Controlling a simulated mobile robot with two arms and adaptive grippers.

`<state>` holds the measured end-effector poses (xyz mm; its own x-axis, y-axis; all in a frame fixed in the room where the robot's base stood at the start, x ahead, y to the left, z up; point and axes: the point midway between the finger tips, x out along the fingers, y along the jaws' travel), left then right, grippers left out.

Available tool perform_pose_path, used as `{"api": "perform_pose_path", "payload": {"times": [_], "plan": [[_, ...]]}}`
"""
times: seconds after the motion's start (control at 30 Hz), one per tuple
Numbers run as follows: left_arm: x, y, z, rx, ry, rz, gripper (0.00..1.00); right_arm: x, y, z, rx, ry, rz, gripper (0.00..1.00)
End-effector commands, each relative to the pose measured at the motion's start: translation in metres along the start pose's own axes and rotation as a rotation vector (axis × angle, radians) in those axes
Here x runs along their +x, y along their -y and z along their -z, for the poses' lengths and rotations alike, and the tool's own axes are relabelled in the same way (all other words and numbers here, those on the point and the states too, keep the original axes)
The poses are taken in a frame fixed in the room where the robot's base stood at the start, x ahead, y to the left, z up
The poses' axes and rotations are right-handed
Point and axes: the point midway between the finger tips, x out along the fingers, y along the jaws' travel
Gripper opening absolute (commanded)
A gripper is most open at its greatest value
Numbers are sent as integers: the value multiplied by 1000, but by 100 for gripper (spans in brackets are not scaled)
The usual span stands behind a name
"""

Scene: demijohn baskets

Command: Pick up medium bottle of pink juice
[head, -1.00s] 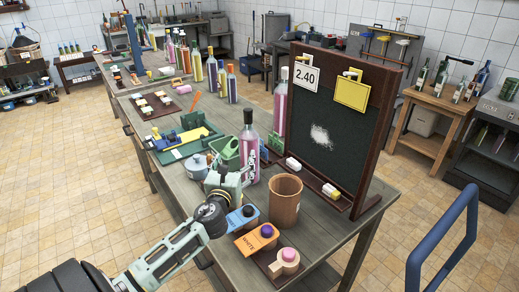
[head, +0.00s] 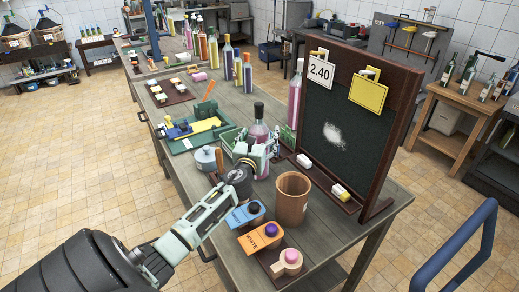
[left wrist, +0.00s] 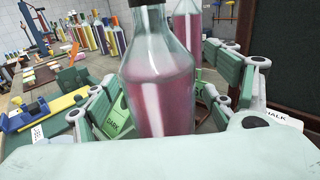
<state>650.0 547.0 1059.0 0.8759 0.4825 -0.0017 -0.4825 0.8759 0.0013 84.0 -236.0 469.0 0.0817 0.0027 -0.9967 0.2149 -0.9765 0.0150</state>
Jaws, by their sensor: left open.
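A clear bottle of pink juice with a dark cap (head: 259,132) stands upright on the table near the chalkboard. My left gripper (head: 254,150) is at this bottle, with its pale green fingers open on either side of it. In the left wrist view the bottle (left wrist: 160,92) fills the middle between the spread fingers (left wrist: 160,108); I cannot tell whether they touch it. A taller bottle of pink juice (head: 295,97) stands behind, beside the chalkboard; it also shows in the left wrist view (left wrist: 187,27). My right gripper is not in view.
A framed chalkboard (head: 345,125) stands to the right of the bottle. A brown cup (head: 292,200), labelled blocks (head: 260,238) and a grey pot (head: 205,158) are close by. A green tray (head: 190,137) lies to the left. Several other bottles stand farther back.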

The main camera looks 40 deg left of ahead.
Motion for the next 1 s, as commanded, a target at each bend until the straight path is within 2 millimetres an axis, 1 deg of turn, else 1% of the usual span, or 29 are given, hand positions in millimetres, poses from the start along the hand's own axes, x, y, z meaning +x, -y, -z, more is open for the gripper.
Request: {"api": "perform_pose_path", "payload": {"times": [0.03, 0.1, 0.27, 0.6, 1.0], "plan": [[2, 0, 0, -1, 0, -1, 78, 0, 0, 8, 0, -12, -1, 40], [3, 0, 0, 0, -1, -1, 78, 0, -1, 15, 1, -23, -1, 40], [3, 0, 0, 0, 0, 0, 78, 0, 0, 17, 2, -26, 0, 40], [2, 0, 0, 0, 0, 0, 50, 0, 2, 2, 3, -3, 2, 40], [2, 0, 0, 0, 0, 0, 15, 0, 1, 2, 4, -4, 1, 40]]}}
